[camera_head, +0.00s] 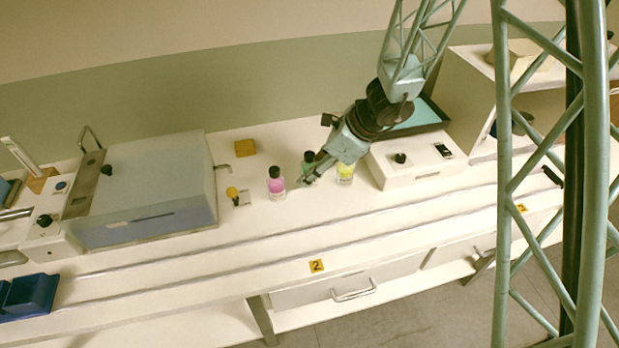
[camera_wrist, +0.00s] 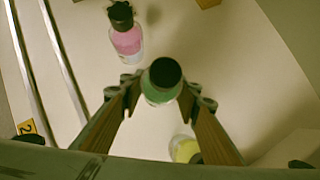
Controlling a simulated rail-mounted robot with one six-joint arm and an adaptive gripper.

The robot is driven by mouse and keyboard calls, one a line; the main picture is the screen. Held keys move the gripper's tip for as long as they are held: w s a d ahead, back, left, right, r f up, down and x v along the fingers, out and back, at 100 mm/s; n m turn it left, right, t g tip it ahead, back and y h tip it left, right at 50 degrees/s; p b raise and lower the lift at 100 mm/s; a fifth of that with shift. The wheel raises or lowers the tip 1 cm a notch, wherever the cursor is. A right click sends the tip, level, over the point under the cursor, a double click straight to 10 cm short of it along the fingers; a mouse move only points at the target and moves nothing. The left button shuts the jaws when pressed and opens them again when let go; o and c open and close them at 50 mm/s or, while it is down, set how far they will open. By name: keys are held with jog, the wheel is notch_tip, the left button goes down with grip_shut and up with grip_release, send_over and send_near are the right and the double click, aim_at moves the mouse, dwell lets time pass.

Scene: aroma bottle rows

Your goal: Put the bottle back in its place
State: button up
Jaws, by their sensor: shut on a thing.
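A green bottle with a black cap (camera_wrist: 161,80) is between the fingers of my gripper (camera_wrist: 160,97) in the wrist view. The fingers are shut on it. In the head view the green bottle (camera_head: 308,163) shows partly behind my gripper (camera_head: 305,178). A pink bottle with a black cap (camera_head: 276,184) stands upright to its left; it also shows in the wrist view (camera_wrist: 126,35). A yellow bottle (camera_head: 345,173) stands to its right, partly covered by my gripper; it shows in the wrist view (camera_wrist: 185,149). I cannot tell whether the green bottle touches the bench.
A large box-like device (camera_head: 150,190) stands left of the bottles and a white control box (camera_head: 415,158) to the right. An orange block (camera_head: 245,148) lies behind. Two rails run along the bench front (camera_head: 330,226). A blue bin (camera_head: 30,295) sits at far left.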

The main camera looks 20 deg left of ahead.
jog(key=shift+f+b, duration=0.3)
jog(key=shift+f, duration=0.8)
jog(key=shift+f, duration=0.2)
jog(key=o, duration=1)
jog(key=shift+r, duration=0.2)
jog(key=shift+d+r, duration=0.25)
jog(key=shift+r, duration=0.2)
jog(key=p+v, duration=0.3)
jog(key=v, duration=0.8)
jog(key=shift+r, duration=0.15)
